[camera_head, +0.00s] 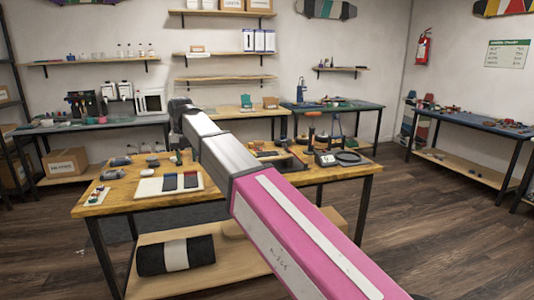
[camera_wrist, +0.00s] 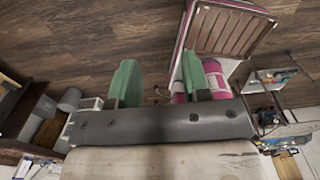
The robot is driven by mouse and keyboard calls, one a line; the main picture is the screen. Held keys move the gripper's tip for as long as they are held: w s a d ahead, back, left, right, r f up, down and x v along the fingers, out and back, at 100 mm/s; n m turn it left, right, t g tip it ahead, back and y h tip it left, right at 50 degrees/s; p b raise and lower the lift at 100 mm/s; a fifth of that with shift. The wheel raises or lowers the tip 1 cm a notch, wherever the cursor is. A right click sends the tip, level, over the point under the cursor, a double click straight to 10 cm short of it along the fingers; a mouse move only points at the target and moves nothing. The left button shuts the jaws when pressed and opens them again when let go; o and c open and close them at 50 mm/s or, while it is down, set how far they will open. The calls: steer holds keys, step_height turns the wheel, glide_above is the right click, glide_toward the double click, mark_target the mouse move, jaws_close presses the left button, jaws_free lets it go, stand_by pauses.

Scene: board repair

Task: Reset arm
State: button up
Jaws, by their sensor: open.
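My arm crosses the head view from the lower right, a pink link and then a bare metal link, up to a dark joint at upper left above the wooden workbench (camera_head: 140,190). My gripper does not show clearly there. In the wrist view my gripper (camera_wrist: 157,80) has two green fingers standing well apart, with nothing between them. Dark wood floor (camera_wrist: 100,40) lies beyond the fingertips. The fingers touch no object that I can see.
The near workbench holds a white board with dark pads (camera_head: 170,184) and tools with black discs (camera_head: 337,157). A black roll (camera_head: 176,256) lies on its lower shelf. Wall shelves (camera_head: 225,80) and a blue-topped bench (camera_head: 470,125) stand beyond. Floor (camera_head: 410,220) at right is clear.

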steer(key=w+d+f+m, duration=0.2)
steer(key=d+f+m, duration=1.7)
steer(key=d+f, duration=0.55)
steer(key=s+d+f+m, duration=0.5)
steer(key=d+f+m, duration=0.3)
steer(key=d+m, duration=0.2)
steer(key=s+d+f+m, duration=0.6)
steer(key=d+f+m, duration=0.2)
steer(key=d, duration=0.5)
steer(key=m, duration=0.2)
steer(key=shift+s+m, duration=0.3)
